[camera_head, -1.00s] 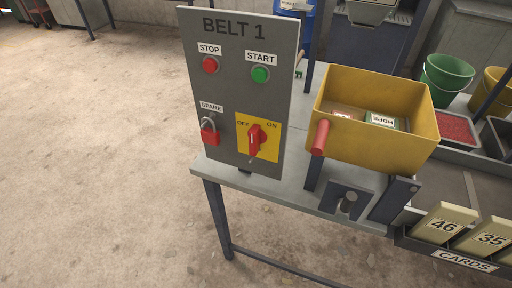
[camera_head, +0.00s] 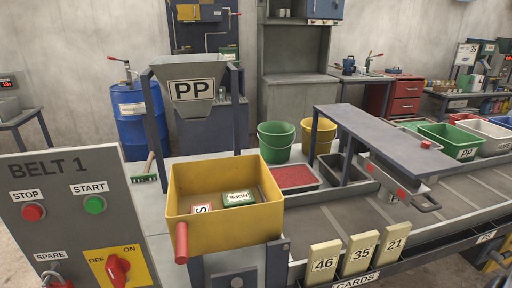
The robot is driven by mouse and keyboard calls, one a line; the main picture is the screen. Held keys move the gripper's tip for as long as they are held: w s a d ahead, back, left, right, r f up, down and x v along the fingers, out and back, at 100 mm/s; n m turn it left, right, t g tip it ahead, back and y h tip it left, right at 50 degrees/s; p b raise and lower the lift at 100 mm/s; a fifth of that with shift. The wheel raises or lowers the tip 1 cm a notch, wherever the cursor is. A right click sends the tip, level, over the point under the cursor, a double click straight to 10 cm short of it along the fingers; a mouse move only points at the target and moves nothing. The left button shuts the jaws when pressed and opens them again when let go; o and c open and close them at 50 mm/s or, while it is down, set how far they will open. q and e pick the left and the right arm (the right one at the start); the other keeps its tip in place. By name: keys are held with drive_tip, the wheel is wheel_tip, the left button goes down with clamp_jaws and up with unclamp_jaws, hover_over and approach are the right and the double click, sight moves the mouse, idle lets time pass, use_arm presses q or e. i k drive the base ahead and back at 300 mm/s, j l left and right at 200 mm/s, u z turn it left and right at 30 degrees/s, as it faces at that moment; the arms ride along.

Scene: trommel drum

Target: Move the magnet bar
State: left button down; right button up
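A grey metal bar with red marks and a loop handle (camera_head: 405,187) sits under the end of a dark overhead beam (camera_head: 375,135), above the belt at the right. It looks like the magnet bar, but no label on it is readable. Its far side is hidden by the beam. Neither of my grippers is in view.
A yellow bin (camera_head: 225,215) with a red handle holds small labelled blocks. A BELT 1 panel (camera_head: 70,225) stands at the left. The belt (camera_head: 345,215) has cards 46, 35 and 21 in front. Green and yellow buckets and a red-filled tray (camera_head: 295,178) stand behind.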

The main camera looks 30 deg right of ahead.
sight(411, 191)
drive_tip(key=z, duration=2.3)
